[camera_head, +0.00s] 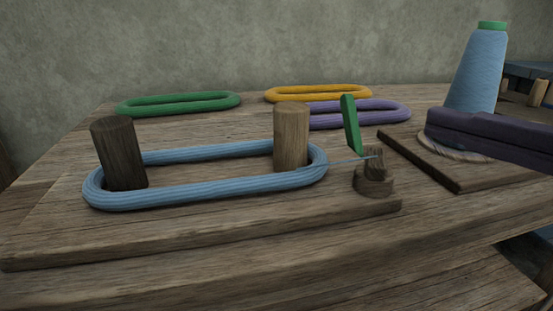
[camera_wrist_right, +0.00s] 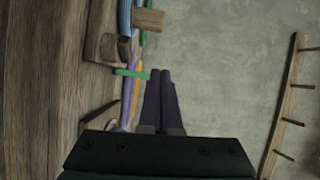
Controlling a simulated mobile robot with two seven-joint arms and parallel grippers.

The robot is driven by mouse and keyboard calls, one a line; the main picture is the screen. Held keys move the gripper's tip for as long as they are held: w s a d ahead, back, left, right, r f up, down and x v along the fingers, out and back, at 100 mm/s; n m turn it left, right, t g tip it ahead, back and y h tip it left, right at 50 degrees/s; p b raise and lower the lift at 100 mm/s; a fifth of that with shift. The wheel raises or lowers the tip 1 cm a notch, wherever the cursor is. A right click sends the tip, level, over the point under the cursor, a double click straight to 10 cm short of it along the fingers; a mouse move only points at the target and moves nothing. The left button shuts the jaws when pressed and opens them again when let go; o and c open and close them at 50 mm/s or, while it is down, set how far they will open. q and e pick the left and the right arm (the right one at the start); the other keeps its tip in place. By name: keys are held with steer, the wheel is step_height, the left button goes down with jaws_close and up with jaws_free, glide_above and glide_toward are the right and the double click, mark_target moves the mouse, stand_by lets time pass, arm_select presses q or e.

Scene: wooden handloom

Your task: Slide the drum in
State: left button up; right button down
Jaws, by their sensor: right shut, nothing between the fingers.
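Two upright round posts, a dark one (camera_head: 118,153) at left and a lighter one (camera_head: 291,138) at right, stand on a low wooden board (camera_head: 200,222). A blue skein (camera_head: 210,194) loops around both; I cannot tell which post is the drum. A blue thread runs from the skein to a small wooden holder (camera_head: 375,178), with a green lever (camera_head: 351,125) upright beside it. My right gripper (camera_head: 432,122) is shut and empty, right of the holder and in front of the cone's foot. Its dark fingers (camera_wrist_right: 162,74) also show in the right wrist view. My left gripper is out of view.
Green (camera_head: 180,103), yellow (camera_head: 318,92) and purple (camera_head: 385,110) skeins lie on the table behind. A tall blue thread cone (camera_head: 476,75) stands on a wooden base (camera_head: 425,168) at right. A wooden peg rail (camera_wrist_right: 283,105) shows on the wall in the right wrist view.

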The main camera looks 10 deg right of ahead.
steer(key=shift+w+d+f+m+t+b, duration=0.2)
steer(key=shift+w+d+f+b, duration=0.1)
steer(key=shift+f+b, duration=0.25)
steer(key=shift+w+d+f+m+t+b, duration=0.1)
steer(key=shift+w+d+f+m+b, duration=0.15)
steer(key=shift+f, duration=0.4)
steer(key=shift+w, duration=0.2)
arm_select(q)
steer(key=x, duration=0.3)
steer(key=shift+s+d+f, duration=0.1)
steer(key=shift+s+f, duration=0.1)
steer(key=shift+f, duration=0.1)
arm_select(e)
steer(key=shift+s, duration=0.1)
